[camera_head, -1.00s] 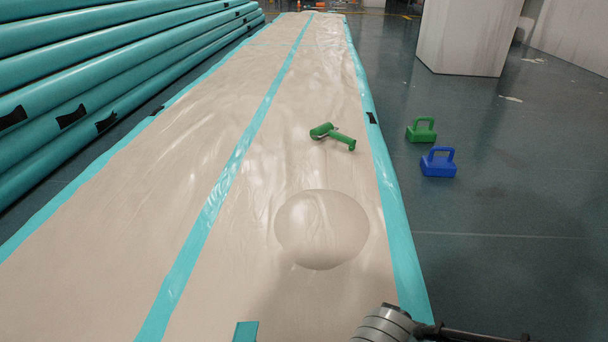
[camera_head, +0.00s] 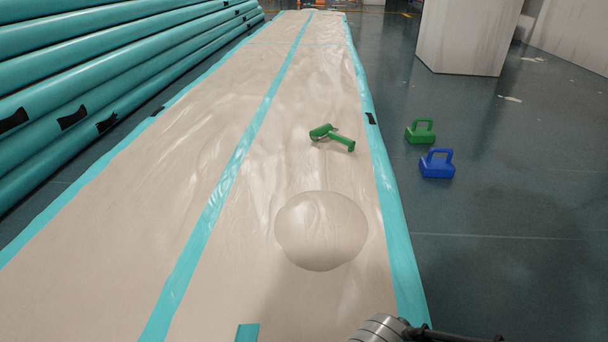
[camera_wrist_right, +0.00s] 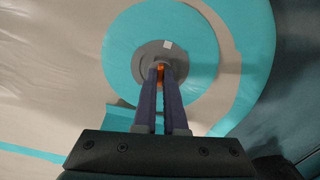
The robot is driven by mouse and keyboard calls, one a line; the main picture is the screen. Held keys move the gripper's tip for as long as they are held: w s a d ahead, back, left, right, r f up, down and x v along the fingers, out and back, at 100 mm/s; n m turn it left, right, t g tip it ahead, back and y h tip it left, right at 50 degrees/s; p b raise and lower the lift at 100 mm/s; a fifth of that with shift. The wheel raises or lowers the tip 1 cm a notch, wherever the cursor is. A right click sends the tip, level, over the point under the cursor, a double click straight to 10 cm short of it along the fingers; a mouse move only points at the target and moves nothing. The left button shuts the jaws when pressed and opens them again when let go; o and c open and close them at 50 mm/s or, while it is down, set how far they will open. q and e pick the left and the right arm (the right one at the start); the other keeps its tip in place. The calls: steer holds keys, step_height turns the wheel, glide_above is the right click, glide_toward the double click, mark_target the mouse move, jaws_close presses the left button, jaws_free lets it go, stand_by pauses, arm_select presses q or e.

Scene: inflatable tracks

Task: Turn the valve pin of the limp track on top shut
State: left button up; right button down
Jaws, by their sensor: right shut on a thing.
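The limp track (camera_head: 250,200) is a long beige sheet with teal stripes, wrinkled, running away from me in the head view. In the right wrist view a round teal patch (camera_wrist_right: 128,62) on the track (camera_wrist_right: 50,70) carries a grey valve (camera_wrist_right: 177,55). An orange valve pin (camera_wrist_right: 160,70) shows at the middle of the valve, between the fingertips. My right gripper (camera_wrist_right: 160,77) is shut on the pin, its two dark fingers pointing at the valve. The fingers hide most of the pin. The gripper itself is outside the head view, and my left gripper is in neither view.
A green pump-like tool (camera_head: 332,137) lies on the track beyond a round bulge (camera_head: 321,230). A green block with a handle (camera_head: 420,131) and a blue one (camera_head: 437,164) stand on the floor at right.

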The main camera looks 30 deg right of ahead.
steer(key=shift+m, duration=1.1)
steer(key=c, duration=1)
jaws_free()
steer(key=shift+r+p, duration=0.5)
steer(key=shift+p, duration=0.1)
step_height(320, 180, up, 9)
steer(key=p, duration=0.8)
steer(key=shift+p, duration=0.35)
